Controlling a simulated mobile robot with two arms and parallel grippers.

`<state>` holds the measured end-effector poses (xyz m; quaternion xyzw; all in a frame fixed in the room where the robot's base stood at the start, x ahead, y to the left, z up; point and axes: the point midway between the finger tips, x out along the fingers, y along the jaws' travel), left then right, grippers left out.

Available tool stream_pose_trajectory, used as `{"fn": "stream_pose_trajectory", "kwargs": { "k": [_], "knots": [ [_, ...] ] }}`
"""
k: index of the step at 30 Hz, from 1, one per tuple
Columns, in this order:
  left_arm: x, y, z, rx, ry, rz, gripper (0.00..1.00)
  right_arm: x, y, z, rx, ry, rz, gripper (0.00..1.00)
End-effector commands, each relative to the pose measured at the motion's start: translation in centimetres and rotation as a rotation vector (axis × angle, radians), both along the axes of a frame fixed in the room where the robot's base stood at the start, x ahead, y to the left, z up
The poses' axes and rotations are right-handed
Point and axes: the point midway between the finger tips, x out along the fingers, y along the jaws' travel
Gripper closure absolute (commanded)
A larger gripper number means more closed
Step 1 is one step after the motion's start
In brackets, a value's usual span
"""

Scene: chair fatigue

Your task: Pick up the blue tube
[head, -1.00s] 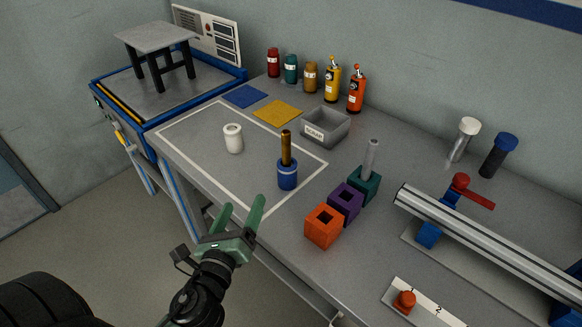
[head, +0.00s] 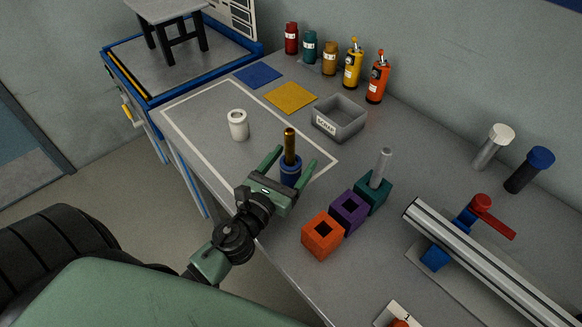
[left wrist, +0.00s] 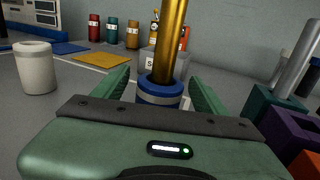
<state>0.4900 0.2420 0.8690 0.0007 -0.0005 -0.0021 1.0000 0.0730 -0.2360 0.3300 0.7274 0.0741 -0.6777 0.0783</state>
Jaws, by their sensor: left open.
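The blue tube (head: 290,170) stands upright on the table inside the white outlined area, with a gold rod (head: 290,146) sticking up out of it. My left gripper (head: 293,163) is open, with one finger on each side of the tube. In the left wrist view the blue tube (left wrist: 160,92) shows between the two green fingers, its lower part hidden by the gripper body. I cannot tell whether a finger touches it. My right gripper is not in view.
A white jar (head: 238,125) stands left of the tube. Orange (head: 322,236), purple (head: 349,211) and teal (head: 373,193) blocks stand to the right, the teal one holding a grey rod. A grey bin (head: 339,121) is behind. A rail fixture (head: 490,262) lies at the right.

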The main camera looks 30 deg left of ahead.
Motion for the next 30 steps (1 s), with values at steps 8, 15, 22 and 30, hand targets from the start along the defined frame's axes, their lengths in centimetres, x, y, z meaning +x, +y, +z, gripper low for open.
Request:
{"fn": "stream_pose_trajectory", "kwargs": {
  "k": [8, 15, 22, 30],
  "knots": [
    [2.3, 0.0, 0.0, -0.001, 0.0, 0.0, 0.28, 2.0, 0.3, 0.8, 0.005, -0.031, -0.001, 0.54],
    [2.2, 0.0, 0.0, -0.001, 0.0, 0.001, 0.5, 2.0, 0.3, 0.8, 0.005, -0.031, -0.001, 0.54],
    [2.2, 0.0, 0.1, -0.001, -0.001, 0.001, 0.96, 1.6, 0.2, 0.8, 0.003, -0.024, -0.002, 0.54],
    [2.2, 0.0, 0.6, -0.001, -0.002, 0.0, 0.96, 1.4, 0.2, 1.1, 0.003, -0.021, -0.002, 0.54]
  ]
}}
